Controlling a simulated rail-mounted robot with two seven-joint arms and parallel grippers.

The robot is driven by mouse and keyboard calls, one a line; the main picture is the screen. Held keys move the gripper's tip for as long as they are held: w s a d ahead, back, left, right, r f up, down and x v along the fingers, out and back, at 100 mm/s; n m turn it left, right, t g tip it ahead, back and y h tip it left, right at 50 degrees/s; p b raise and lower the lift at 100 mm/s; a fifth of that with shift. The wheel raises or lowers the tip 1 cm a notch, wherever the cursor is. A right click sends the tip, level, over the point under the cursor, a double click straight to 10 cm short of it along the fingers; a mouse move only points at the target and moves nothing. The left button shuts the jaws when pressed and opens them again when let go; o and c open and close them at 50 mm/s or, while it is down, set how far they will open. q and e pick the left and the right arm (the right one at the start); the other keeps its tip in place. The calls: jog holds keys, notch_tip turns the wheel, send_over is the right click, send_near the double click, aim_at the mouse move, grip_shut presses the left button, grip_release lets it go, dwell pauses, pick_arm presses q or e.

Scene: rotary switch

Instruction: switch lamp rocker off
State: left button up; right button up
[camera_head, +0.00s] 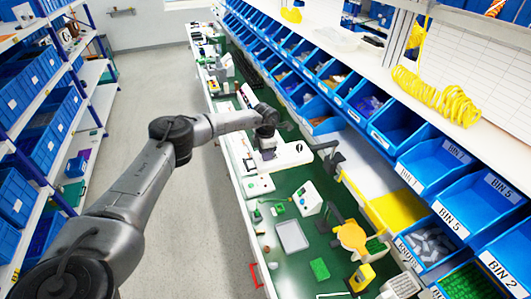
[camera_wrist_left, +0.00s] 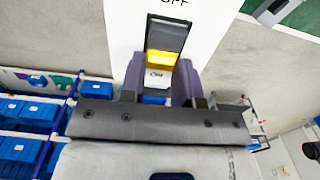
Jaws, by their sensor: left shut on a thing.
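In the left wrist view, a white panel (camera_wrist_left: 122,35) carries a dark lamp rocker (camera_wrist_left: 166,33) with a lit-looking yellow band at its lower end. "OFF" is printed above the rocker and "ON" below it. My left gripper (camera_wrist_left: 161,62) has its two purple-grey fingers on either side of the rocker's yellow end, shut on the rocker. In the head view, my left gripper (camera_head: 267,143) is at the white switch unit (camera_head: 290,156) on the green bench; the arm's end hides the rocker there. My right gripper is in neither view.
The green bench (camera_head: 287,262) holds a small white box (camera_head: 307,198), a grey tray (camera_head: 291,236) and a yellow-orange device (camera_head: 352,237). Blue bins (camera_head: 437,165) line the right side. Shelves with blue bins stand left, across a clear aisle (camera_head: 195,205).

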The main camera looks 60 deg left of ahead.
pick_arm(q)
jog(key=shift+c, duration=0.5)
jog(key=shift+w+d+r+g, duration=0.1)
jog(key=shift+w+g, duration=0.1)
jog(key=shift+g, duration=0.4)
jog(key=shift+w+g+y+b, duration=0.15)
jog(key=shift+g+y+b, duration=0.2)
jog(key=shift+g, duration=0.35)
jog(key=shift+r+g+b, duration=0.1)
jog(key=shift+g+b, duration=0.2)
jog(key=shift+g, duration=0.1)
jog(key=o, duration=0.9)
jog(key=shift+r, duration=0.1)
